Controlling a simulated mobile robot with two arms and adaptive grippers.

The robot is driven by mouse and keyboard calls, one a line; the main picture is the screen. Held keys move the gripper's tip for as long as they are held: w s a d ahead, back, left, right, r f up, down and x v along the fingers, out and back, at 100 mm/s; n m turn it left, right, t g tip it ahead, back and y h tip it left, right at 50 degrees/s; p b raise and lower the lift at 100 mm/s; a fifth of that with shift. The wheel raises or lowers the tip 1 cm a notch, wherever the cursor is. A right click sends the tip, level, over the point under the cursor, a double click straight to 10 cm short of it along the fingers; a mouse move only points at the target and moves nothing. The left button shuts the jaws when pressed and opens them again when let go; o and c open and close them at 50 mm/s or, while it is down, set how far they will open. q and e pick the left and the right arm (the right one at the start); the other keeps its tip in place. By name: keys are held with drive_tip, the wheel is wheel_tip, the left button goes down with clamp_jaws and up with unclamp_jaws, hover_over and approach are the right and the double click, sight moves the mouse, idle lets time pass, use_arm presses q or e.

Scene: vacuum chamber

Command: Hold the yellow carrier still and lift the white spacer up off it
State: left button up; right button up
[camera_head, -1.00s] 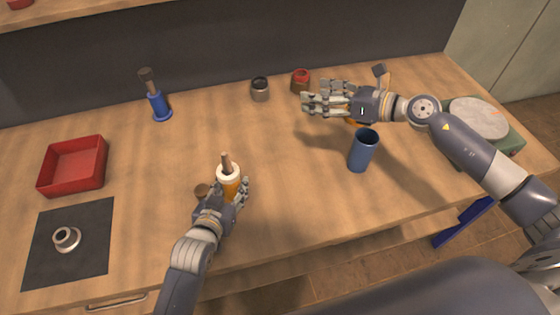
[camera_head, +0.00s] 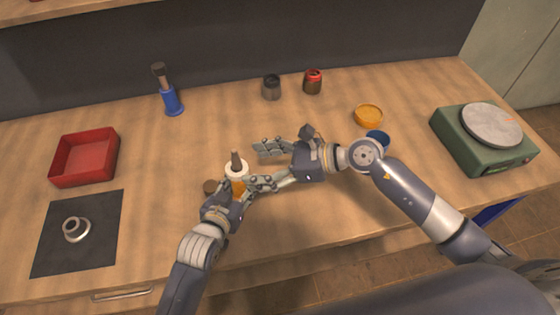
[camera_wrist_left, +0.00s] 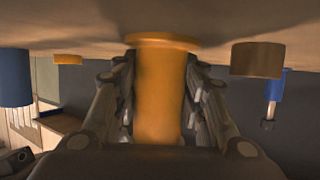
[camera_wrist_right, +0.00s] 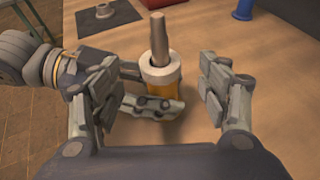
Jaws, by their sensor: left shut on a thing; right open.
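The yellow carrier (camera_wrist_left: 158,95) stands upright on the table, and my left gripper (camera_head: 240,190) is shut on it, with a finger on each side in the left wrist view. The white spacer (camera_wrist_right: 160,68) sits as a ring at the top of the carrier, around a brown-grey post (camera_wrist_right: 158,38) that sticks up through it; the spacer also shows in the head view (camera_head: 236,168). My right gripper (camera_head: 268,165) is open and empty just right of the carrier. In the right wrist view its fingers (camera_wrist_right: 160,95) point toward the spacer, which lies between and beyond them.
A blue cup (camera_head: 377,140) is partly behind my right arm, near a yellow dish (camera_head: 368,115). A red tray (camera_head: 84,157), a dark mat (camera_head: 50,252) with a grey ring part (camera_head: 76,229), and a green scale (camera_head: 462,143) stand farther off.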

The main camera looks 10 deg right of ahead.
sight(241, 167)
use_arm(q)
drive_tip(key=shift+f, duration=0.1)
use_arm(e)
drive_tip(key=x, duration=0.5)
drive_tip(key=shift+d, duration=0.1)
drive_tip(key=c, duration=1.1)
drive_tip(key=shift+r, duration=5.05)
drive_tip(key=shift+c, duration=0.3)
use_arm(q)
drive_tip(key=o, duration=1.1)
